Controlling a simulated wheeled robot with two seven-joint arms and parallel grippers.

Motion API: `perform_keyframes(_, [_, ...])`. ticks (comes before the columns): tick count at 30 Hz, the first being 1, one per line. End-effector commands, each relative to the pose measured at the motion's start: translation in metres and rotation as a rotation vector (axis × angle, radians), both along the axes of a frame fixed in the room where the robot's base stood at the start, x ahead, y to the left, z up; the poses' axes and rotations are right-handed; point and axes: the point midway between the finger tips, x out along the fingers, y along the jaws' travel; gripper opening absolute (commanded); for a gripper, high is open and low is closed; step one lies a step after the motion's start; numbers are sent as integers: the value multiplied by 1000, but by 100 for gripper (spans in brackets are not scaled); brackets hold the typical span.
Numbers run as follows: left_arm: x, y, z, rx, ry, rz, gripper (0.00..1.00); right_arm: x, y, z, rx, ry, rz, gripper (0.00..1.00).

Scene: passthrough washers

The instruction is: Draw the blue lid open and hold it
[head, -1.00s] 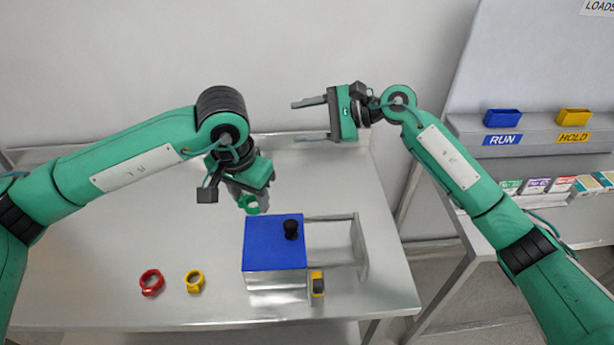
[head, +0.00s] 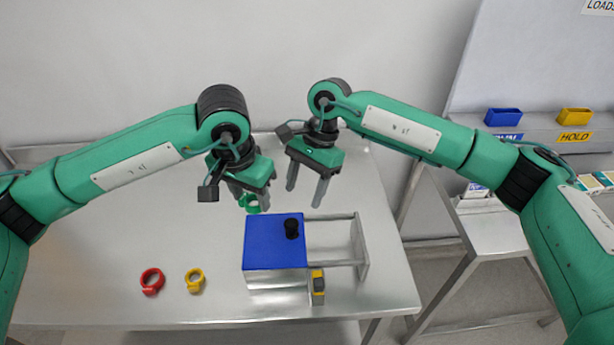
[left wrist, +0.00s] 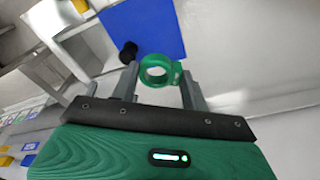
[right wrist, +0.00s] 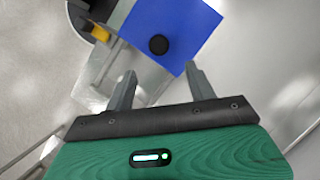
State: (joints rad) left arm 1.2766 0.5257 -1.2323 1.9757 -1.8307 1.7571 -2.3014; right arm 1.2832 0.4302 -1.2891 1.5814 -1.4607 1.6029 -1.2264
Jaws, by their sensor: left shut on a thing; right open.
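The blue lid (head: 268,243) with a black knob (head: 291,229) covers the left part of a metal box on the table. Rails (head: 332,241) extend from the box to the right. My left gripper (head: 248,203) is shut on a green ring (left wrist: 157,70), held just behind the lid, apart from it. My right gripper (head: 306,196) is open and empty, pointing down above and behind the lid and rails. In the right wrist view the lid (right wrist: 172,28) and knob (right wrist: 159,45) lie just beyond its open fingers (right wrist: 158,85).
A red ring (head: 151,281) and a yellow ring (head: 195,280) lie on the table left of the box. A yellow and black part (head: 318,285) sits at the box's front right. Blue (head: 503,117) and yellow (head: 574,116) bins stand on a shelf at right.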

Motion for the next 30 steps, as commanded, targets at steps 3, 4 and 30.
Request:
perform_keyframes(3, [0,0,0,0,0,0,24,-8,7,-23,0,3,2,56])
perform_keyframes(4, [0,0,0,0,0,0,24,-9,9,-29,1,3,2,56])
perform_keyframes(30, [0,0,0,0,0,0,24,-26,26,-88,4,-1,0,42])
